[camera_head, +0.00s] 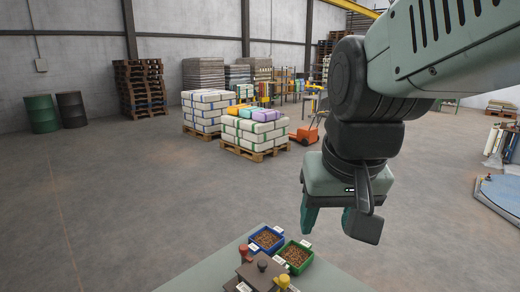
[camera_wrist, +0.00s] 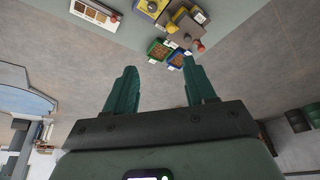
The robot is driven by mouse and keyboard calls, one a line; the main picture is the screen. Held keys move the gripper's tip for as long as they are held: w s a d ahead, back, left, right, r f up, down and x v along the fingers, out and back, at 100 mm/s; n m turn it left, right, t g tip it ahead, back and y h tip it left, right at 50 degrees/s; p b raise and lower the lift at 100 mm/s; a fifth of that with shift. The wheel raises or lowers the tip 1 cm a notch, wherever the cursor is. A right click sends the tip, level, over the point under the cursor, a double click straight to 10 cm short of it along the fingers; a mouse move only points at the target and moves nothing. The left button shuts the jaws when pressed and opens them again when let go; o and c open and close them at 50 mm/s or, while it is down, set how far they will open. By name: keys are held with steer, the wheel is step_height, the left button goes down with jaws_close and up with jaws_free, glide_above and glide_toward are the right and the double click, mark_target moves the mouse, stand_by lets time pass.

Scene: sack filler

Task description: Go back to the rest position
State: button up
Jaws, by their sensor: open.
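My gripper (camera_head: 328,222) hangs from my arm at the right of the head view, above and to the right of the bench with the trays. In the wrist view its two green fingers (camera_wrist: 158,85) are spread wide apart with nothing between them. A blue tray (camera_head: 266,239) and a green tray (camera_head: 295,256), both with brown grains, sit on the grey-green bench top (camera_head: 215,268). The gripper is clear of both trays and of the bench.
Dark blocks with a red knob (camera_head: 243,250) and a yellow knob (camera_head: 283,281) stand beside the trays. A white panel (camera_wrist: 95,12) lies on the bench in the wrist view. Pallets of stacked sacks (camera_head: 255,133) and drums (camera_head: 41,114) stand farther back. Open floor surrounds the bench.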

steer(key=s+d+r+t, duration=0.1)
steer(key=s+r, duration=0.1)
steer(key=s, duration=0.5)
steer(key=shift+s+t, duration=0.4)
steer(key=shift+d, duration=0.1)
